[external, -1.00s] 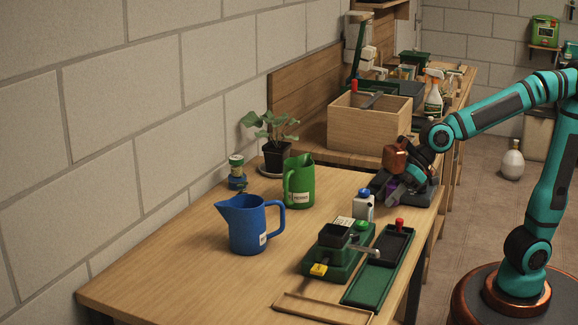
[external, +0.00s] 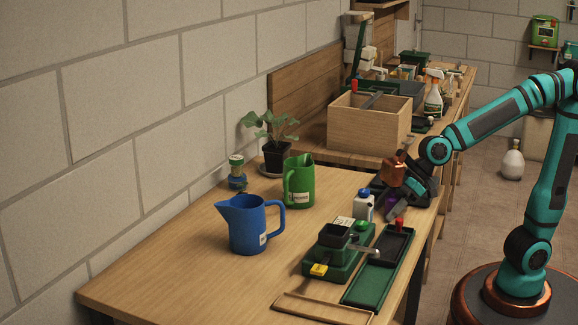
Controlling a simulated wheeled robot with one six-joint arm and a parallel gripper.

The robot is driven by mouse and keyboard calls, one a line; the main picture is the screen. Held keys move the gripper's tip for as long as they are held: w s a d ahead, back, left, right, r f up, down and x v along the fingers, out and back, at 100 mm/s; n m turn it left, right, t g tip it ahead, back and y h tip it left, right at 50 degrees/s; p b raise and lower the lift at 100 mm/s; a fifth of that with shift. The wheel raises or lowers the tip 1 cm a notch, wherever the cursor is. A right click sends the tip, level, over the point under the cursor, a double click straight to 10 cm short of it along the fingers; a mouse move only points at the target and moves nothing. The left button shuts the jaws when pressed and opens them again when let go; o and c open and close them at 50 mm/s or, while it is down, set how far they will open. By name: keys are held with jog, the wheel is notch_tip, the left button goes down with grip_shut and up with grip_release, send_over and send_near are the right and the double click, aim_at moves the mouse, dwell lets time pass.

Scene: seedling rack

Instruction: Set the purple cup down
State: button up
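The purple cup (external: 401,208) shows only as a small purple patch at the fingers of my gripper (external: 397,208), near the right edge of the wooden table. My gripper points down and seems shut on the cup. The fingers and wrist hide most of it. I cannot tell whether the cup touches the surface below.
A white bottle with a blue cap (external: 363,205) stands just left of my gripper. A green tray with a red-topped item (external: 399,225) lies in front. A green jug (external: 299,182) and a blue jug (external: 247,225) stand further left. A wooden box (external: 369,125) is behind.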

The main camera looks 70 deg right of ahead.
jog(key=shift+s+d+r, duration=0.2)
jog(key=shift+r, duration=0.35)
jog(key=v, duration=1.1)
